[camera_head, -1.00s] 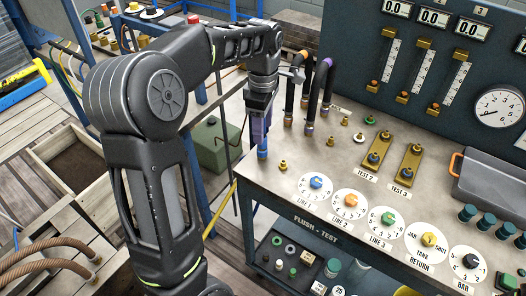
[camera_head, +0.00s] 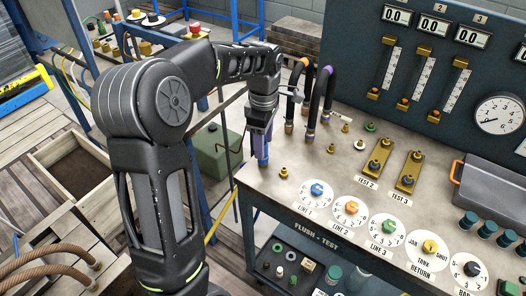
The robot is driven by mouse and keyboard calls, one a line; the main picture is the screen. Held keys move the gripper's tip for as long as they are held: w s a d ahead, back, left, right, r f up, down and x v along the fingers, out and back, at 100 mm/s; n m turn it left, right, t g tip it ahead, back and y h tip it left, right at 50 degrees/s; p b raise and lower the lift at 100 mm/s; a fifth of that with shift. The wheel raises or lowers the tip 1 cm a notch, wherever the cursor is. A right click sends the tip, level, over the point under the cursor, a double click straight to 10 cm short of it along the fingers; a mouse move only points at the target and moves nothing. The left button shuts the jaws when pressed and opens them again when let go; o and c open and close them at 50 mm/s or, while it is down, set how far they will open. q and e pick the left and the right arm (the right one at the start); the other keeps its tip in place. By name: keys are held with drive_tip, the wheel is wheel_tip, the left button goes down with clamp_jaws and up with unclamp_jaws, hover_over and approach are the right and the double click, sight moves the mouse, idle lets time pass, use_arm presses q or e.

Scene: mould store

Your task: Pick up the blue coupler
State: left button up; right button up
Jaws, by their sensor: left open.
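The blue coupler (camera_head: 263,161) is a small blue cylinder standing upright near the left edge of the grey bench top (camera_head: 300,222). My left gripper (camera_head: 262,146) points down right above it, with its fingers around or just over its upper part. The jaws are open. The fingers hide the coupler's top, and I cannot tell whether they touch it. My right gripper is out of view.
Black hoses with orange and purple ends (camera_head: 311,133) rise just right of my gripper. Small brass fittings (camera_head: 283,172), labelled dials (camera_head: 317,189) and a gauge panel (camera_head: 350,60) lie further right. A lower shelf (camera_head: 262,265) shows below.

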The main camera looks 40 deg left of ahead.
use_arm(q)
wheel_tip(320, 180, down, 5)
drive_tip(key=shift+a+r+p, duration=0.1)
drive_tip(key=shift+a+p, duration=0.05)
drive_tip(key=shift+p, duration=0.25)
drive_tip(key=shift+c, duration=0.2)
clamp_jaws()
idle(0.5)
